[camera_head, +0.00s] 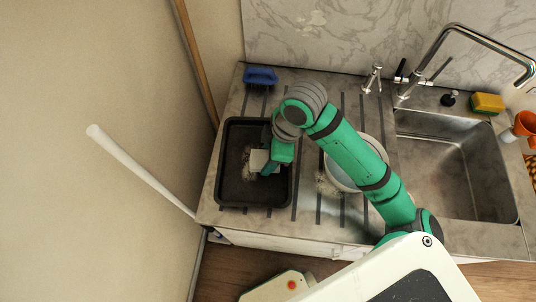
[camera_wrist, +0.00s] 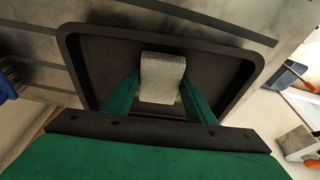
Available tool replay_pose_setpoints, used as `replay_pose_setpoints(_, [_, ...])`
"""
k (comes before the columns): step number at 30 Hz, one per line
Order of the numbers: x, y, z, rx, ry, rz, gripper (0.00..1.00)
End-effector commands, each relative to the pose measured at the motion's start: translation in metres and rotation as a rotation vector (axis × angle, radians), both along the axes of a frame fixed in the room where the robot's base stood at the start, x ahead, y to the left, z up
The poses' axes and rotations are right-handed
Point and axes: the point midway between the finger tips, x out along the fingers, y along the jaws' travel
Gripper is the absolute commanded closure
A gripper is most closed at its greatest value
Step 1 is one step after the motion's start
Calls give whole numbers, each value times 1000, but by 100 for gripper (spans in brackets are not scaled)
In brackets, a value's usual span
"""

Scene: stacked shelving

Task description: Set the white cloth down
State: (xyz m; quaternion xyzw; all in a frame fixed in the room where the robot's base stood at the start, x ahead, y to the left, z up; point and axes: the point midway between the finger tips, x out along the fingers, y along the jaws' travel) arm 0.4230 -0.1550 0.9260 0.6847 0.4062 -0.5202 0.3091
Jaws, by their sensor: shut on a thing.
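The white cloth (camera_wrist: 161,78) is a pale folded block between the two green fingers of my gripper (camera_wrist: 160,98) in the wrist view. My gripper (camera_head: 264,163) is shut on it, over the black tray (camera_head: 228,188). The cloth also shows as a small white patch in the head view (camera_head: 259,159). The tray's dark rim (camera_wrist: 78,62) surrounds the cloth in the wrist view. I cannot tell whether the cloth touches the tray floor.
A round white bowl (camera_head: 337,177) stands right of the tray, partly behind my arm. A blue object (camera_head: 261,76) lies behind the tray. The sink (camera_head: 455,165), tall faucet (camera_head: 455,32), yellow sponge (camera_head: 487,103) and orange cup (camera_head: 525,124) are at right. A wall stands close at left.

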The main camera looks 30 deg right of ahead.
Motion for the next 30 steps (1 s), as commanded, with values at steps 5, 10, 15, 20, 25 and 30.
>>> replay_pose_setpoints(5, [0, -1, -4, 0, 0, -2, 72])
replay_pose_setpoints(10, [0, -1, -4, -1, 0, -2, 31])
replay_pose_setpoints(15, [0, -1, -4, -1, 0, -2, 31])
replay_pose_setpoints(20, [0, -1, 0, -1, 0, 0, 31])
replay_pose_setpoints(25, [-2, -6, 22, -3, -2, -2, 31])
replay_pose_setpoints(30, [-7, -14, 56, -3, -3, -1, 31])
